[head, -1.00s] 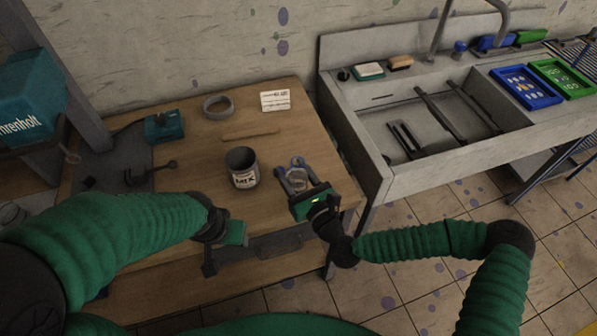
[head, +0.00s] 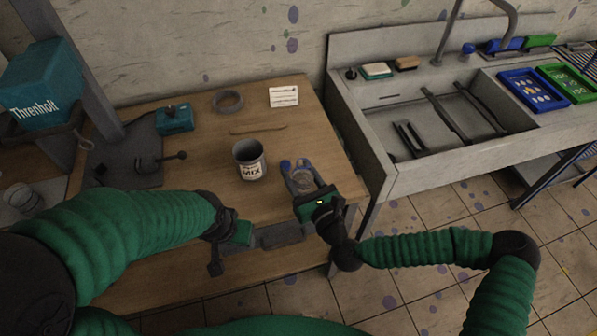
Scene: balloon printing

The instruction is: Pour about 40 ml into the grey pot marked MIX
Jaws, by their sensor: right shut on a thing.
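The grey pot marked MIX (head: 250,162) stands upright on the wooden table, its open mouth facing up. My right gripper (head: 300,170) is just right of the pot and apart from it. It is shut on a small clear cup (head: 303,180), which sits between its fingers. What is inside the cup is too small to tell. My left gripper (head: 245,233) is near the table's front edge, in front of the pot. Its fingers are not clear enough to tell whether it is open or shut.
A grey ring (head: 228,102), a white card (head: 284,96), a thin wooden stick (head: 258,129) and a teal box (head: 174,119) lie behind the pot. A clear vessel (head: 22,198) stands at far left. A sink (head: 400,185) is at right.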

